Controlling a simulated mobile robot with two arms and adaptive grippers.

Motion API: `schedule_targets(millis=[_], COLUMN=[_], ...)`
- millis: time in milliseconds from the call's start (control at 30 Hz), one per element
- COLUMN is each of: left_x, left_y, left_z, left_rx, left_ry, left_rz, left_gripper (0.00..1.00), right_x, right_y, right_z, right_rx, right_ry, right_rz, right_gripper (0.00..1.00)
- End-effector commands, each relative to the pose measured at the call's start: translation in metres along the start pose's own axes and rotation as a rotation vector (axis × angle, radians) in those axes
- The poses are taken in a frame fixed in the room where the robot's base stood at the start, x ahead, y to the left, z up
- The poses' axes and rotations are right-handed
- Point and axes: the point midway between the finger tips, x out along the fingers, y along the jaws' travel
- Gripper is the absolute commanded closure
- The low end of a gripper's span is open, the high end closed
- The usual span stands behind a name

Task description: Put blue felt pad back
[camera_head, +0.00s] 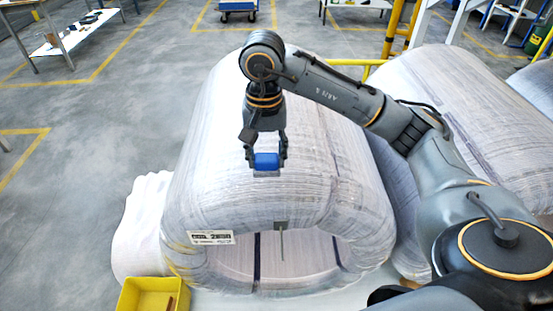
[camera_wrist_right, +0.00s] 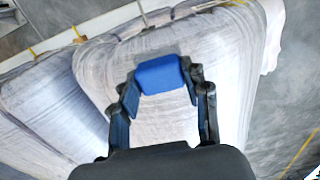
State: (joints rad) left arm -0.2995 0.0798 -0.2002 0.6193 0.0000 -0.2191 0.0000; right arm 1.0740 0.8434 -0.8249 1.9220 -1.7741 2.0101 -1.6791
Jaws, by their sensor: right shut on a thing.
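The blue felt pad (camera_head: 267,161) is a small blue block in the head view. My right gripper (camera_head: 267,158) is shut on it and points down over the large wrapped coil (camera_head: 335,180). In the right wrist view the pad (camera_wrist_right: 160,75) sits between the two fingertips of the right gripper (camera_wrist_right: 160,80), with the coil's wrapped surface (camera_wrist_right: 150,125) behind it. I cannot tell whether the pad touches the coil. My left gripper is in neither view.
A yellow bin (camera_head: 140,295) stands at the bottom left, beside the coil; something brown lies in it. A white label (camera_head: 211,237) is on the coil's front. Another wrapped coil (camera_head: 480,110) lies at right.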

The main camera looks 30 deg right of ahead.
Motion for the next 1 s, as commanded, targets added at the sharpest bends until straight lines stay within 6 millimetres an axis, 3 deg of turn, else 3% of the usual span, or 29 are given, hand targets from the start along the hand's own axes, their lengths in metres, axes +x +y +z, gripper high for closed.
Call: schedule_targets(millis=[200,400,700,1000], left_x=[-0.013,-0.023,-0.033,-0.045], left_y=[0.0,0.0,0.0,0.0], left_z=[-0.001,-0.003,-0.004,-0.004], left_rx=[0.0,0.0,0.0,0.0], left_ry=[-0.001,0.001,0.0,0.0], left_rz=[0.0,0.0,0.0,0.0], left_gripper=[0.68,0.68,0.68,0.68], right_x=[0.026,0.059,0.083,0.11], right_y=[0.018,0.026,0.031,0.03], right_z=[-0.049,-0.074,-0.09,-0.09], right_rx=[0.004,0.001,-0.002,-0.002], right_ry=[-0.008,-0.003,-0.005,0.0], right_rz=[0.004,0.003,0.002,-0.001], right_gripper=[0.83,0.83,0.83,0.83])
